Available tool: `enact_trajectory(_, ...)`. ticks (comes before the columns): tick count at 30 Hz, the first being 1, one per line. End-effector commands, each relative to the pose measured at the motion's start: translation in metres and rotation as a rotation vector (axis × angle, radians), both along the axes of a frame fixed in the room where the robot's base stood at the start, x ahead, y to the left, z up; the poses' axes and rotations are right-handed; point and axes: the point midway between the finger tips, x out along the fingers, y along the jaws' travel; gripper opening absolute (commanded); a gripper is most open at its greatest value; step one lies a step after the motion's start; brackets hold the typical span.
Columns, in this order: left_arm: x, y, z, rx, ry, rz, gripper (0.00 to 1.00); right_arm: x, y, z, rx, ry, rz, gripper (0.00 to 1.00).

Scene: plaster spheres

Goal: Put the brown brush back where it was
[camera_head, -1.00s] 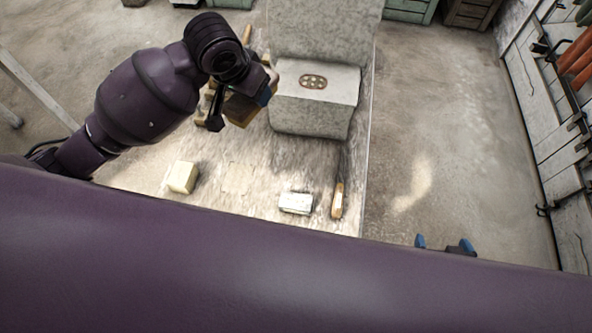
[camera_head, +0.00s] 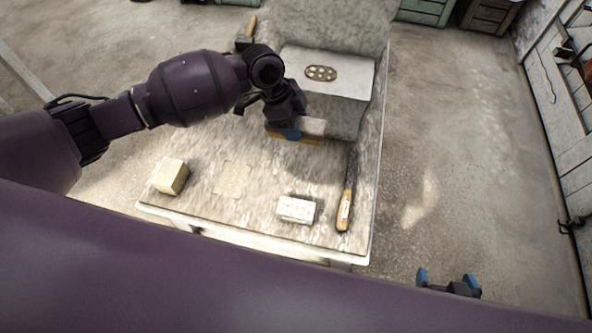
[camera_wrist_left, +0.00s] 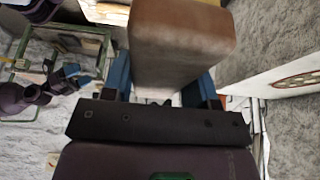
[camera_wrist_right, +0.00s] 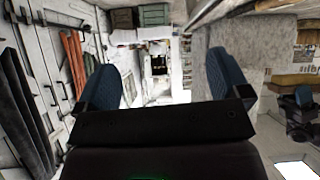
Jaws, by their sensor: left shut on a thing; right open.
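My left gripper (camera_head: 292,131) is shut on the brown brush (camera_head: 312,126) and holds it over the worktable, close to the front left of the stone block. In the left wrist view the brush (camera_wrist_left: 182,40) shows as a brown block between the blue fingertips. Its underside is hidden there, and I cannot tell from the head view whether it touches the table. My right gripper (camera_head: 448,281) is open and empty, off the table to the right; its spread fingers also show in the right wrist view (camera_wrist_right: 160,88).
The worktable (camera_head: 205,212) bears a pale square patch (camera_head: 232,179), a tan block (camera_head: 170,176), a white block (camera_head: 297,209) and a wooden-handled tool (camera_head: 345,208). The stone block (camera_head: 345,108) carries an oval red-rimmed plate (camera_head: 321,73). A hammer-like tool (camera_head: 246,36) lies behind my left arm.

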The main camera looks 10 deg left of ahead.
Motion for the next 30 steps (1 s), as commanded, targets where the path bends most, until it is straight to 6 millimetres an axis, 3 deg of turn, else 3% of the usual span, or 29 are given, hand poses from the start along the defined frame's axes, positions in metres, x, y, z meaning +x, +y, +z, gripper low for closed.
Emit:
enact_trajectory(18, -0.002, 0.0, -0.132, 0.001, 0.007, 0.003, 0.34, 0.001, 0.002, -0.022, -0.003, 0.025, 0.011, 0.95)
enact_trajectory(30, -0.001, 0.0, -0.162, 0.001, 0.004, 0.002, 0.34, 0.001, 0.003, -0.025, -0.001, 0.028, 0.012, 0.95)
